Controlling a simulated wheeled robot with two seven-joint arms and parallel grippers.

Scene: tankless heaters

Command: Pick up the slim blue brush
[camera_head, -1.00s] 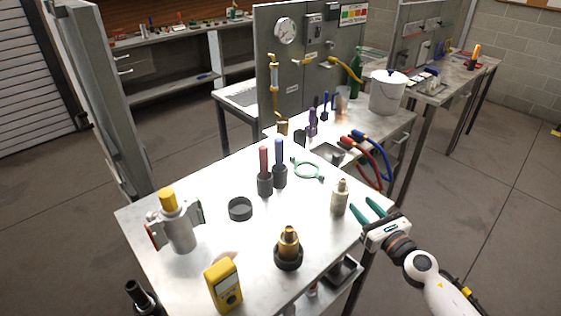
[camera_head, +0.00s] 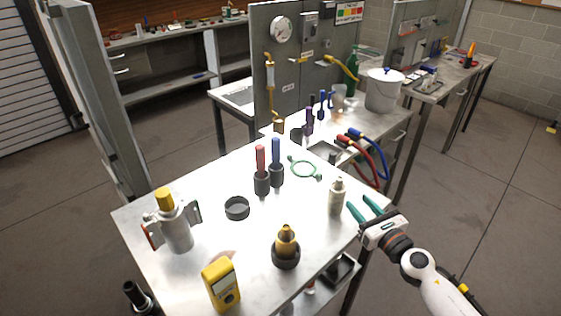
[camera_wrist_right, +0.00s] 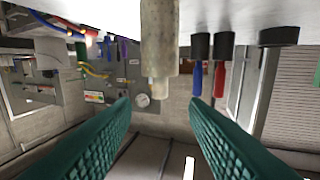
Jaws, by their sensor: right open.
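The slim blue brush (camera_head: 276,149) stands upright, handle up, in a dark cup (camera_head: 276,174) on the near metal table. A red-handled one (camera_head: 260,157) stands in a similar cup just left of it. In the right wrist view, which is upside down, the blue brush (camera_wrist_right: 197,78) hangs beside the red one (camera_wrist_right: 220,78). My right gripper (camera_head: 359,202), with green fingers, is open and empty at the table's right edge, apart from the brush. The fingers also show spread in the wrist view (camera_wrist_right: 160,104). My left gripper is not in view.
A pale bottle (camera_head: 336,197) stands beside my right gripper, between it and the brush cups. A green ring (camera_head: 304,168) lies right of the cups. A black ring (camera_head: 237,208), brass fitting (camera_head: 286,245), yellow meter (camera_head: 221,284) and silver valve body (camera_head: 176,230) occupy the table's front.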

